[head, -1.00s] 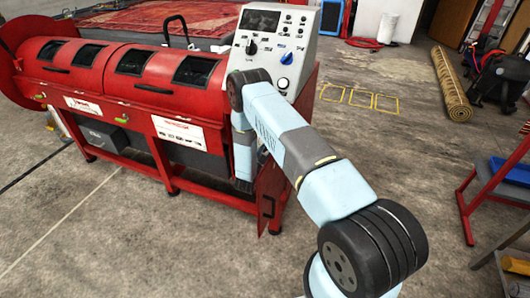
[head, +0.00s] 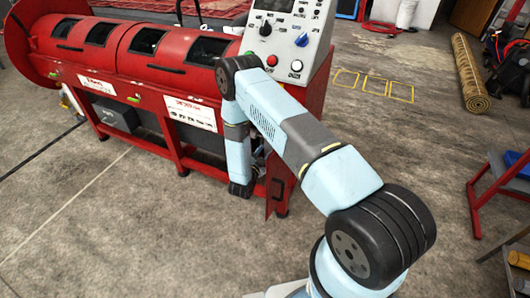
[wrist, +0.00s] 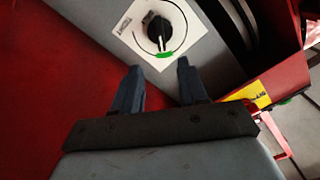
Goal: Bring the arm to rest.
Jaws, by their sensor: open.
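My arm reaches from the lower right of the head view to the end of a red machine (head: 150,75). It bends down at the elbow beside the control console (head: 312,45). My gripper is not discernible in the head view, where the arm's lower end is beside the machine. In the wrist view my gripper (wrist: 158,68) is open, its two dark fingers apart with nothing between them. Just beyond the fingertips is a black rotary switch (wrist: 158,32) on a white plate with a green mark, set on a grey panel (wrist: 95,12). I cannot tell whether the fingers touch the panel.
Red surfaces flank the grey panel in the wrist view, close to the gripper. A rolled rug (head: 470,75) lies at the right, with yellow floor markings (head: 375,84) nearer the machine. A red-framed stand (head: 495,190) is at the right edge. Open concrete floor lies in front.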

